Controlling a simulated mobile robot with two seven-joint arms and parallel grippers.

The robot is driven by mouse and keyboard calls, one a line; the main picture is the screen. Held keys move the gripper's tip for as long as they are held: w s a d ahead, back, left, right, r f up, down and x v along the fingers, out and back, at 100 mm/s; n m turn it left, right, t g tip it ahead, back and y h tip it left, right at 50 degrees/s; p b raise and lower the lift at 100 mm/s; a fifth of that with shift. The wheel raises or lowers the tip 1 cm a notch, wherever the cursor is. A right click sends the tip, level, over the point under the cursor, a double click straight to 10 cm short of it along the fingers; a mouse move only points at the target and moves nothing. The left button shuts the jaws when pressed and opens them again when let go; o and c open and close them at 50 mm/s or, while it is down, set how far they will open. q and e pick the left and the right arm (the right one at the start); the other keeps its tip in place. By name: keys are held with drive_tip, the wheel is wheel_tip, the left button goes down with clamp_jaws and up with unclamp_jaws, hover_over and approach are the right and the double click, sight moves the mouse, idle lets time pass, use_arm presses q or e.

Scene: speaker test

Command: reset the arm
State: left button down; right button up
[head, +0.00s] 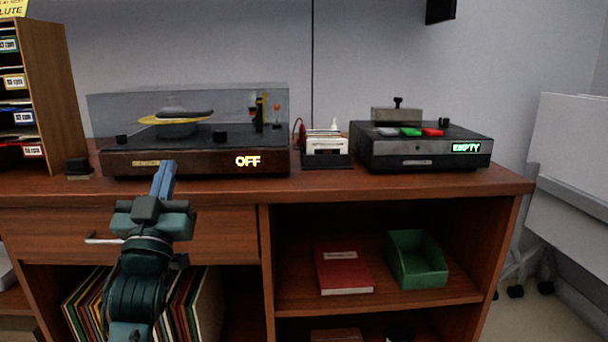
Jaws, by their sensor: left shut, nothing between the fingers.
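My left arm comes up from the bottom left of the head view. My left gripper (164,178) is shut and empty. Its fingers point up and away, and in the picture they overlap the cabinet's front edge just below the turntable (200,160). I cannot tell how far the fingers are from the wood. My right gripper is not in view.
The wooden cabinet (400,183) carries the turntable, marked OFF under a clear cover, a card holder (327,160) and a device marked EMPTY (425,148). A drawer handle (103,240) sticks out beside my arm. A red book (342,270) and green bin (417,262) are on the shelf.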

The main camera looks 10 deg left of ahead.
use_arm(q)
drive_tip(key=s+d+f+m+g+h, duration=0.3)
drive_tip(key=s+d+f+m+h, duration=0.45)
drive_tip(key=d+f+h, duration=0.35)
drive_tip(key=s+d+f+g+h+p, duration=0.1)
drive_tip(key=s+d+f+g+h, duration=0.1)
drive_tip(key=s+d+f, duration=0.3)
drive_tip(key=s+d+f+g+h, duration=0.1)
drive_tip(key=s+d+f+g, duration=0.15)
drive_tip(key=s+d, duration=0.4)
drive_tip(key=s+a+r+n+g+y+p, duration=0.1)
drive_tip(key=a+r+g+y+p, duration=0.2)
drive_tip(key=p, duration=1.6)
drive_tip(key=s+a+r+n+g+y+p, duration=0.1)
drive_tip(key=r+p, duration=0.7)
drive_tip(key=p, duration=1.1)
drive_tip(key=shift+s+a+g+y, duration=0.7)
drive_tip(key=shift+a+g+y, duration=0.2)
drive_tip(key=shift+a+g, duration=0.45)
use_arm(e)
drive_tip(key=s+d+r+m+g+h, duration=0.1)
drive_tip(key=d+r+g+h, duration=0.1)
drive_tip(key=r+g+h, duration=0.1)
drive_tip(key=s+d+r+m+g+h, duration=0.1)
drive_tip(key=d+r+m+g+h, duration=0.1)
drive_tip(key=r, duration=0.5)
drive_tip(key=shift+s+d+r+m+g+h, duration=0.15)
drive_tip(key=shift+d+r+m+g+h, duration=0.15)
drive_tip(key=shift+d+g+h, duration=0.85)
